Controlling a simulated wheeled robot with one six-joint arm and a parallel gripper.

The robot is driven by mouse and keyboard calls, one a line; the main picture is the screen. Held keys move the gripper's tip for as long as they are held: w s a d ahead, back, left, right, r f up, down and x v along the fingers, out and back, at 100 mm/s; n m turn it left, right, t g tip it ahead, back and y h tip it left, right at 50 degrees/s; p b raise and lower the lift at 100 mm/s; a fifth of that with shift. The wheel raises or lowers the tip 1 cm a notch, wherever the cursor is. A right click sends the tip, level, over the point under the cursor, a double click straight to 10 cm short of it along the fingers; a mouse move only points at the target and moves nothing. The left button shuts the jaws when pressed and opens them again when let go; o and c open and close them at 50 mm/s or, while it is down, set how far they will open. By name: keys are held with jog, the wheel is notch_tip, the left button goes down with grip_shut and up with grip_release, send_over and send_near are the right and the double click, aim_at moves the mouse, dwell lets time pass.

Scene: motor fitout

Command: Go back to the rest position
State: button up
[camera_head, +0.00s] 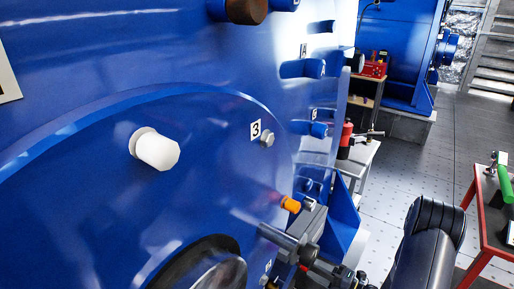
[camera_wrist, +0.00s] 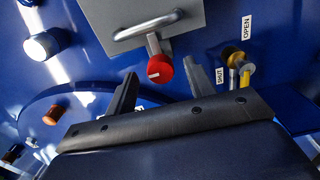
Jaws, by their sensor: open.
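My gripper (camera_wrist: 160,68) shows in the wrist view with its two dark fingers apart and nothing between them that I can see held. A red knob (camera_wrist: 159,68) on a short grey stem appears between the fingertips, below a grey panel (camera_wrist: 185,32) with a bar handle (camera_wrist: 147,26). I cannot tell whether the fingers touch it. In the head view a black rounded part of my arm rises at the lower right. Dark parts near the blue machine's lower edge may be my gripper, but I cannot tell its fingers there.
The blue machine (camera_head: 75,85) fills the left, with a white plug (camera_head: 157,150), an orange plug (camera_head: 290,204) and a bolt by label 3 (camera_head: 255,130). A yellow-handled valve (camera_wrist: 244,75) sits near OPEN and SHUT labels. A red-framed table (camera_head: 481,225) stands right; grey floor (camera_head: 405,165) is clear between.

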jog(key=n+b, duration=0.6)
jog(key=a+n+b, duration=0.1)
jog(key=n+b, duration=1)
jog(key=b, duration=0.2)
jog(key=shift+w+a+n, duration=0.4)
jog(key=shift+r, duration=0.15)
dwell(0.3)
